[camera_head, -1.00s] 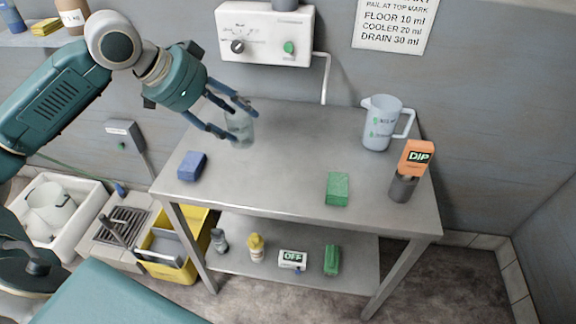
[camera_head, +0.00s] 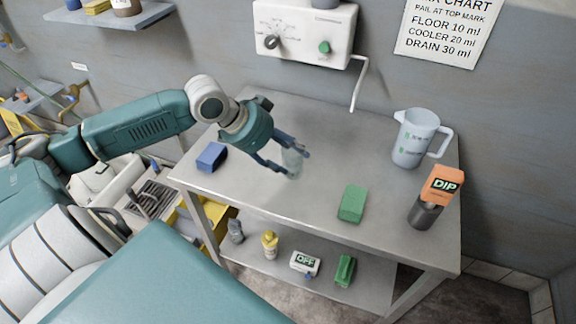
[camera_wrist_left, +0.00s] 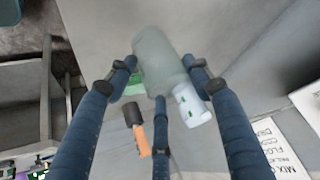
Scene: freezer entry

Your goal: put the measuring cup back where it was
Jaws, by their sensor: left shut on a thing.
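A small clear, greyish measuring cup (camera_head: 291,162) is between the fingers of my left gripper (camera_head: 290,167), over the left-middle part of the steel table (camera_head: 330,132). The fingers are closed around its sides. In the left wrist view the cup (camera_wrist_left: 158,62) sits between the fingertips of the gripper (camera_wrist_left: 162,78), looking translucent and empty. I cannot tell whether its base touches the tabletop. My right gripper is not in view.
On the table are a blue sponge (camera_head: 211,157), a green block (camera_head: 353,203), a white jug (camera_head: 414,138) and an orange DIP box in a dark holder (camera_head: 425,212). A control box (camera_head: 300,32) hangs behind. The lower shelf (camera_head: 330,281) holds small items.

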